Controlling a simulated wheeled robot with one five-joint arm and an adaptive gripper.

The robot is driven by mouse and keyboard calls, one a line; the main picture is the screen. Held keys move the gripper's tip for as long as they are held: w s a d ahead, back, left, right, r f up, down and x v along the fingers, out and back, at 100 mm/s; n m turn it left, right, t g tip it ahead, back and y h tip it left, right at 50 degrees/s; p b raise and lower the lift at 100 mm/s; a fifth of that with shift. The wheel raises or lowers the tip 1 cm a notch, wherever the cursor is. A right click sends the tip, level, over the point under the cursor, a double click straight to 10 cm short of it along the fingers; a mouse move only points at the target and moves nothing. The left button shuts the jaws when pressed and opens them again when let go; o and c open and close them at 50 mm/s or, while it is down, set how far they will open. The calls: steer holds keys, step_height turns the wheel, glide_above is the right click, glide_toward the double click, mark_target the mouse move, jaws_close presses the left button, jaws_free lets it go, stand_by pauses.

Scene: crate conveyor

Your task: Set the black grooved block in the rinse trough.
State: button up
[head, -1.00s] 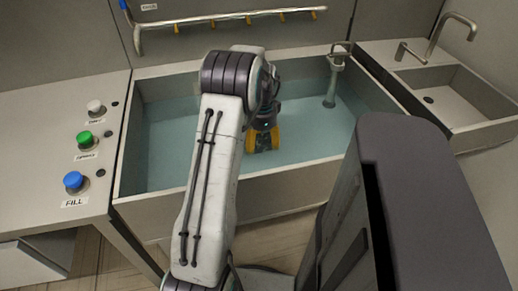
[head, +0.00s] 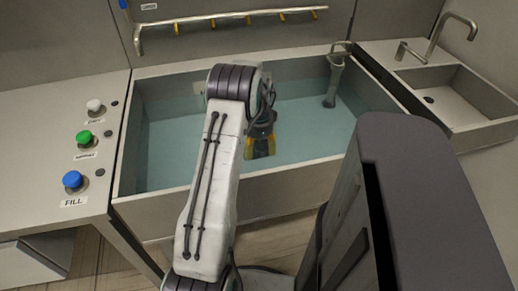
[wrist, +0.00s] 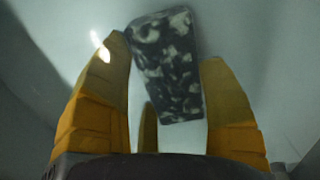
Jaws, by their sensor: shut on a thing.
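The rinse trough (head: 280,190) is a wide, pale-rimmed basin of blue-green water in the head view. My gripper (head: 260,148) is down inside it, near the middle, with its yellow fingers looking dimmed by the water. In the wrist view, the black block (wrist: 165,68) shows between the yellow fingers of my gripper (wrist: 170,85), held and reaching out past the fingertips. Its dark face has pale mottled patches; I cannot make out its grooves. The block is hidden in the head view, and I cannot tell whether it touches the trough floor.
A standpipe (head: 333,85) rises at the trough's back right. A pipe with yellow nozzles (head: 230,17) runs along the back wall. Blue (head: 73,180), green (head: 84,137) and white (head: 94,106) buttons sit on the left counter. A small sink (head: 465,95) is at the right.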

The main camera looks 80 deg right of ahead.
mark_target(259, 148)
steer(key=shift+f, duration=0.15)
steer(key=o, duration=1.3)
steer(key=shift+c, duration=0.2)
step_height(259, 148, up, 12)
steer(key=p, duration=0.1)
steer(key=shift+r+p, duration=0.2)
steer(key=shift+p, duration=0.1)
